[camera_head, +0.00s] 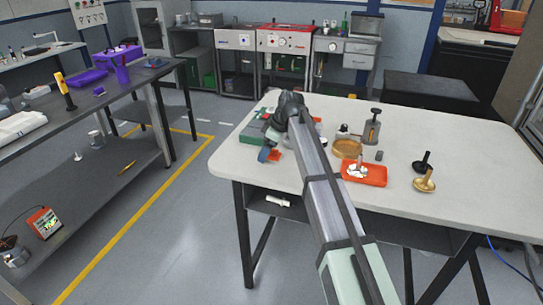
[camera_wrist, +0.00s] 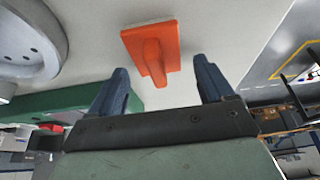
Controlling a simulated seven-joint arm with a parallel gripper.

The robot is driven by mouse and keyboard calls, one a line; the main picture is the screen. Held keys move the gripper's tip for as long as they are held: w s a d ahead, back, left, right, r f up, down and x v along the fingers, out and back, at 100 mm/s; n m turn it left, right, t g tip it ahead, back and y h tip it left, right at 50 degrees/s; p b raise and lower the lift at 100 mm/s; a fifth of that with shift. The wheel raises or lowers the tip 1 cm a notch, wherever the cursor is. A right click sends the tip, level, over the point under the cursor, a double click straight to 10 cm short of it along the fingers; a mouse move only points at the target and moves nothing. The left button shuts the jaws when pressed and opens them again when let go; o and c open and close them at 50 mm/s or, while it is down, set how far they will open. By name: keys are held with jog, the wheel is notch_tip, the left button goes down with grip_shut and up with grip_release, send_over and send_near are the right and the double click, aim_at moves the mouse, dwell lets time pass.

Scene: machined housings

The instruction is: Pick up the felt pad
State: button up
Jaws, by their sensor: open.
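An orange-red square piece with a raised grip (camera_wrist: 155,50), which looks like the felt pad, lies flat on the pale table in the wrist view. It also shows as a small orange patch (camera_head: 275,155) beside my gripper in the head view. My gripper (camera_wrist: 161,68) is open and empty, its two blue fingers apart. The grip lies between the fingertips in the picture, with no visible contact. In the head view my gripper (camera_head: 265,154) is at the left part of the table, and my arm hides part of the tabletop.
A green block (camera_wrist: 60,104) lies close to the left finger, with a grey round housing (camera_wrist: 22,42) beyond. On the table (camera_head: 475,165) stand a red tray (camera_head: 376,178), an amber dish (camera_head: 346,149) and a brass part (camera_head: 425,183). The table's left edge is close to my gripper.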

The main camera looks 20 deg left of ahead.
jog(key=shift+c, duration=0.3)
jog(key=c, duration=1.2)
notch_tip(320, 180, up, 10)
jog(key=shift+r, duration=0.1)
